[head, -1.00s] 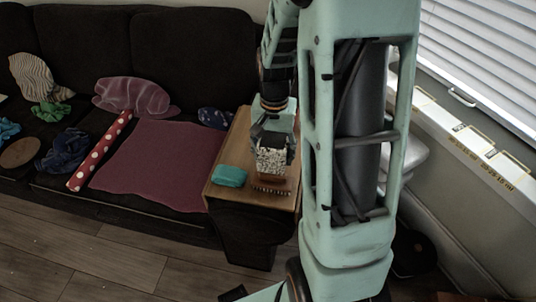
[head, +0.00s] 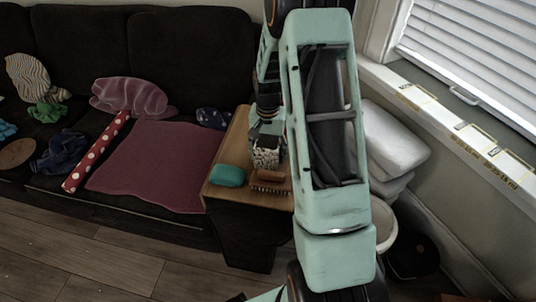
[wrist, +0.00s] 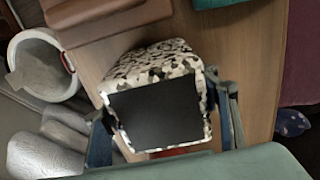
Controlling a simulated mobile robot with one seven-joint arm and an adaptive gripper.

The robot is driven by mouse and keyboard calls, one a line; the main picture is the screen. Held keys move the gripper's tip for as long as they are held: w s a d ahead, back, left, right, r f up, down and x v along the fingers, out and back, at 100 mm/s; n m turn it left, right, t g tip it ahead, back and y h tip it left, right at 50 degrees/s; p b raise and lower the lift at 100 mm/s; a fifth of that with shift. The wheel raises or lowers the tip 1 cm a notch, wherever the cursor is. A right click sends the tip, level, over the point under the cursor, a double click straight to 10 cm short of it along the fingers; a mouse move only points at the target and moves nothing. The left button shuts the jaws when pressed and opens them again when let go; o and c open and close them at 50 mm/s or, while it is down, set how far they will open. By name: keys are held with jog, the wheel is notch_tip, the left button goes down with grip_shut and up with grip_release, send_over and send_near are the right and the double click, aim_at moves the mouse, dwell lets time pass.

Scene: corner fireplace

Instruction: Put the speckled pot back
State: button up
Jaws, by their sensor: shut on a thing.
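The speckled pot (head: 266,158), white with black and grey flecks, is at my gripper (head: 268,142) over the wooden side table (head: 222,150) in the head view. In the wrist view the pot (wrist: 165,95) shows its dark square opening, with a finger on each side. My gripper (wrist: 168,118) is shut on it. Whether the pot's base touches the table top is not clear. My arm hides the right part of the table in the head view.
A brown brush (head: 270,180) and a teal object (head: 227,175) lie near the table's front edge. The dark sofa (head: 180,55) stands left. White pillows (head: 390,140) and a white bin (wrist: 42,68) are right of the table in the head view.

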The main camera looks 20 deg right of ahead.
jog(key=shift+f, duration=0.15)
jog(key=o, duration=1.4)
jog(key=shift+o, duration=0.2)
